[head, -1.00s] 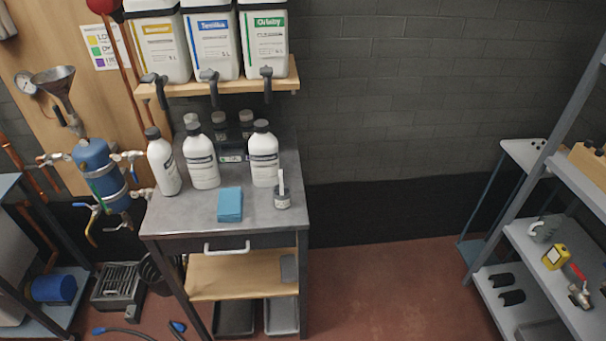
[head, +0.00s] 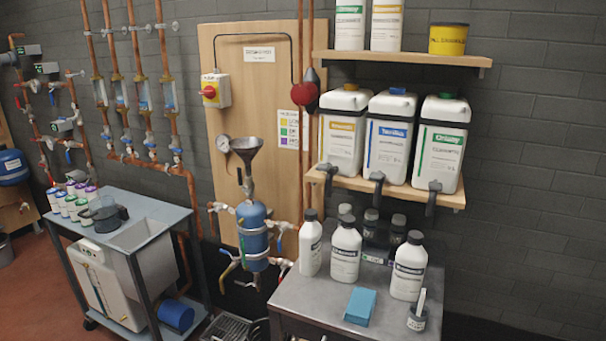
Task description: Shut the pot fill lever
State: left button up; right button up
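The pot is a blue dosing vessel (head: 253,236) fixed on a wooden board, with a metal funnel (head: 247,153) above it. A small dark lever (head: 248,188) sits on the pipe between funnel and vessel; its exact position is too small to tell. A gauge (head: 224,144) is left of the funnel. Valves with light handles (head: 218,206) are at the vessel's upper left, and blue-handled valves (head: 280,230) at its right. Neither of my grippers shows in the head view.
A grey bench (head: 290,300) with white bottles (head: 346,250) and a blue cloth stack (head: 360,306) stands right of the vessel. A blue-topped cart (head: 165,215) stands left. A shelf (head: 385,187) with large canisters overhangs the bench. A dark crate (head: 228,328) lies on the floor.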

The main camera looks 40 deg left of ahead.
aim_at(239, 169)
jog(key=u, duration=1.7)
